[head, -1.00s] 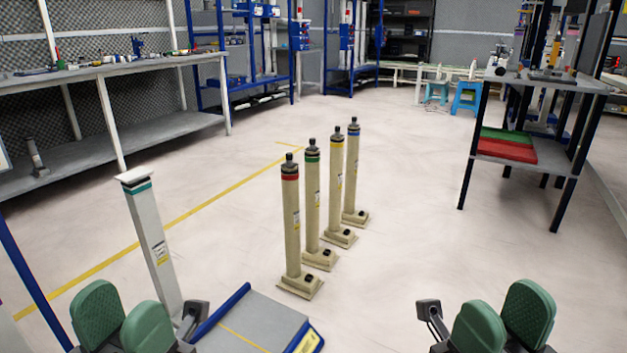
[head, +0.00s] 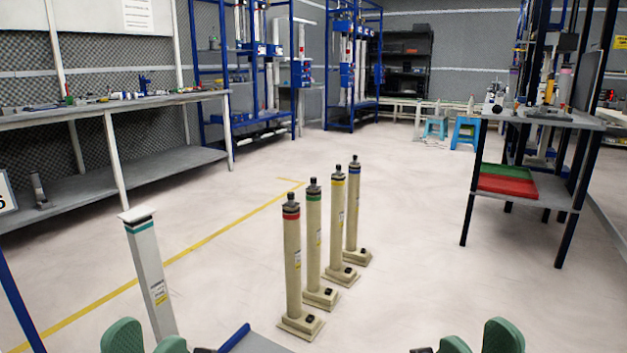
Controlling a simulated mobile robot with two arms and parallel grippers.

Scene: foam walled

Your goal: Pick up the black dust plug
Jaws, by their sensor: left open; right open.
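Several cream posts stand in a row on the floor in the head view, banded red (head: 291,260), green (head: 313,240), yellow (head: 336,225) and blue (head: 352,212). Each has a dark cap on top, such as the one on the red-banded post (head: 291,199), and a small black piece on its base, such as the nearest one (head: 310,318). I cannot tell which of these is the black dust plug. My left gripper (head: 147,346) is open at the bottom left, and my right gripper (head: 479,345) is open at the bottom right. Both are partly cut off and apart from the posts.
A white post with a flat top (head: 150,275) stands at left. A long workbench (head: 130,100) with small items runs along the left. A dark-framed shelf with red and green trays (head: 508,185) stands at right.

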